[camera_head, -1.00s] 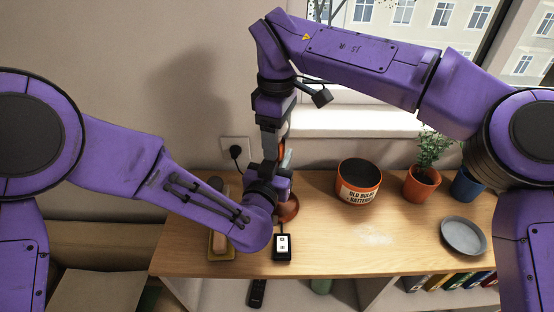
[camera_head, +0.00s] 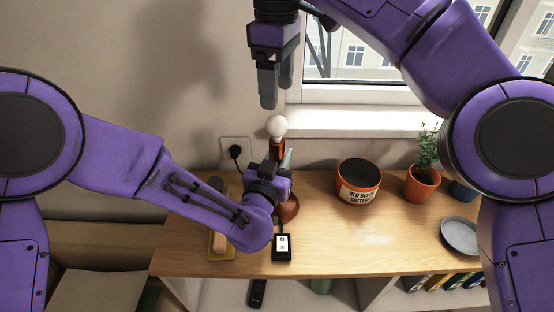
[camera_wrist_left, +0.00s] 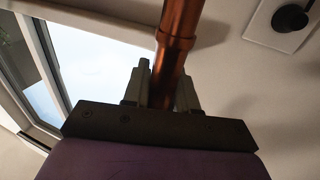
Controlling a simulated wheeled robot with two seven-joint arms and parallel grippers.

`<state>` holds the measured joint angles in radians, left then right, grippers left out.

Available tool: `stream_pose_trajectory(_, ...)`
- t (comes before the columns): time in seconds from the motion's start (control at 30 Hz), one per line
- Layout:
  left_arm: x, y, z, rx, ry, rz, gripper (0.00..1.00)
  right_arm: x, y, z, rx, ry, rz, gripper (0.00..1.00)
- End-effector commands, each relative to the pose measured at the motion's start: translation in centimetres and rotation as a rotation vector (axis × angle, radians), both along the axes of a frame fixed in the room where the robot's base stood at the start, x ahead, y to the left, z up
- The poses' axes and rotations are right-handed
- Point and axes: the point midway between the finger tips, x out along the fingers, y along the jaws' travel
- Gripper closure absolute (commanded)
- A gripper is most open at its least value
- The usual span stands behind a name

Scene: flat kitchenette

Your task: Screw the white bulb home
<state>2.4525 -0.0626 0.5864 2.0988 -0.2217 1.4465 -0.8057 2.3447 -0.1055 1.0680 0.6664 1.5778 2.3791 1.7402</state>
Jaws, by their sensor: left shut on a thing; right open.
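The white bulb (camera_head: 278,127) sits upright on top of the copper lamp's socket (camera_head: 277,146). How deep it sits in the socket I cannot tell. The lamp's round base (camera_head: 289,208) rests on the wooden top, partly hidden by my left arm. My left gripper (camera_head: 283,172) is shut on the lamp's stem below the socket; the left wrist view shows the copper stem (camera_wrist_left: 180,38) between its fingers (camera_wrist_left: 162,92). My right gripper (camera_head: 277,94) is open and empty just above the bulb, fingers pointing down, apart from it.
A small black switch box (camera_head: 282,247) stands in front of the lamp. An orange-rimmed bin (camera_head: 358,194) for old bulbs, a potted plant (camera_head: 422,184) and a grey dish (camera_head: 460,236) are to the right. The wooden top (camera_head: 340,250) is clear between them. A plugged-in wall socket (camera_head: 236,151) is behind.

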Motion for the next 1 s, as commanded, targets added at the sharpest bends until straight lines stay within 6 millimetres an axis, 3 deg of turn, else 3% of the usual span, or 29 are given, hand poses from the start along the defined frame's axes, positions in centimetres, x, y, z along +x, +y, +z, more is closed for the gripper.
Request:
stream_pose_trajectory(0.3, -0.1, 0.0, -0.2, 0.002, 0.003, -0.001, 1.0, 0.0, 0.0, 0.3, 0.0, -0.001, 0.0, 0.24)
stream_pose_trajectory(0.33, -0.1, 0.0, -0.2, 0.002, 0.003, -0.002, 0.63, 0.0, 0.0, 0.3, 0.0, -0.001, 0.0, 0.24)
stream_pose_trajectory(0.4, -0.1, 0.0, -0.2, 0.002, 0.003, -0.001, 0.43, 0.0, 0.0, 0.3, 0.0, -0.001, 0.0, 0.24)
stream_pose_trajectory(0.77, -0.6, 0.1, -0.1, 0.0, 0.0, -0.001, 0.43, 0.0, 0.0, 0.0, 0.0, -0.001, 0.0, 0.24)
stream_pose_trajectory(1.0, -5.1, 1.7, -0.3, 0.003, 0.0, -0.002, 0.43, 0.0, 0.0, -1.4, 0.0, -0.001, 0.0, 0.24)
